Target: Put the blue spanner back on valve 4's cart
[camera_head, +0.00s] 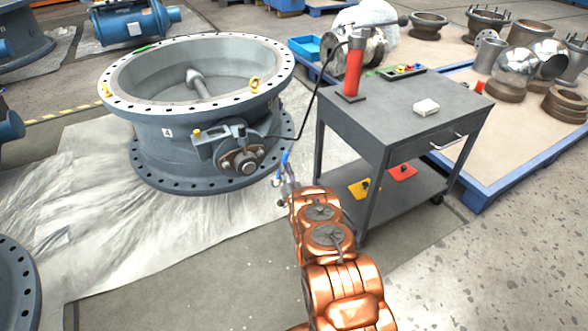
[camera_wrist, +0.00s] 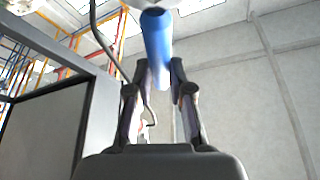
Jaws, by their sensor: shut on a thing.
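The blue spanner (camera_head: 285,160) is held at the end of my arm, beside the cart's left side. In the wrist view its blue shaft (camera_wrist: 157,36) stands between the fingers of my gripper (camera_wrist: 159,78), which is shut on it. My gripper also shows small in the head view (camera_head: 284,179). The grey cart (camera_head: 385,115) has a top, a drawer and a lower shelf. Valve 4 (camera_head: 160,155), a large grey flanged ring with a "4" label, lies left of the cart.
On the cart top stand a red cylinder (camera_head: 354,68) with a black hose running to the valve, and a white block (camera_head: 426,107). Yellow (camera_head: 362,187) and red (camera_head: 402,172) items lie on the lower shelf. Much of the cart top is clear. A blue-edged pallet (camera_head: 505,165) stands behind.

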